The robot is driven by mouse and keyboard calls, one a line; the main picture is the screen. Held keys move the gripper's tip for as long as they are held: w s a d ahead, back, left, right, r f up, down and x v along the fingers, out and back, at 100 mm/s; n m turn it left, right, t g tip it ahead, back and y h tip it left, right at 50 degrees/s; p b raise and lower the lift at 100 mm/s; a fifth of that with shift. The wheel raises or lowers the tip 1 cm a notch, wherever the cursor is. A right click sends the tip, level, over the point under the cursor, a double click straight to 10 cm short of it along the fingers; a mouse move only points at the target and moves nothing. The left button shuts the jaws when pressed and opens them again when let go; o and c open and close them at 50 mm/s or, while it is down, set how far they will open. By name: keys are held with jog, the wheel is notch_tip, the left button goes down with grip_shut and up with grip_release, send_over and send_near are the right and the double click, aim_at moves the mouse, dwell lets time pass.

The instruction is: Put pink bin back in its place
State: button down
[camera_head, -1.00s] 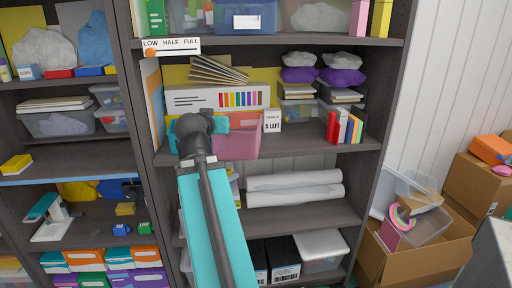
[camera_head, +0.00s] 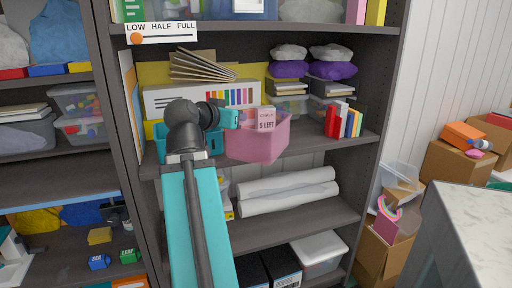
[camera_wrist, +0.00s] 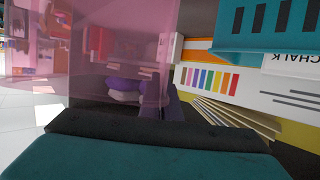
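The translucent pink bin (camera_head: 258,143) is at the front of the middle shelf, its lower part overlapping the shelf's front edge in the picture. My gripper (camera_head: 230,118), with teal fingers, is at the bin's upper left side and appears shut on its wall. In the wrist view the pink wall (camera_wrist: 120,50) fills the upper left, above a dark pad and teal finger; the other finger is not clear. The small "5 LEFT" card (camera_head: 266,120) shows pink-tinted behind the bin. I cannot tell whether the bin touches the shelf.
A teal basket (camera_head: 207,146) stands left of the bin, partly behind my arm. A white chalk box (camera_head: 165,100) is behind. Red and other upright books (camera_head: 333,120) stand to the right, with bare shelf between. A counter (camera_head: 462,215) is at the right.

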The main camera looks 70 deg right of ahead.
jog(key=shift+r, duration=0.1)
dwell(0.3)
jog(key=shift+d, duration=0.15)
jog(key=w+d+p, duration=0.1)
jog(key=d+p, duration=0.7)
jog(key=p, duration=0.4)
jog(key=shift+w+f, duration=0.2)
jog(key=shift+w, duration=0.15)
jog(key=shift+d+p, duration=0.2)
jog(key=shift+p, duration=0.25)
jog(key=shift+d+p, duration=0.3)
jog(key=shift+p, duration=0.7)
jog(key=p, duration=0.2)
jog(key=d+p, duration=0.1)
jog(key=p, duration=0.1)
jog(key=shift+w+d+f, duration=0.1)
jog(key=shift+w+f, duration=0.1)
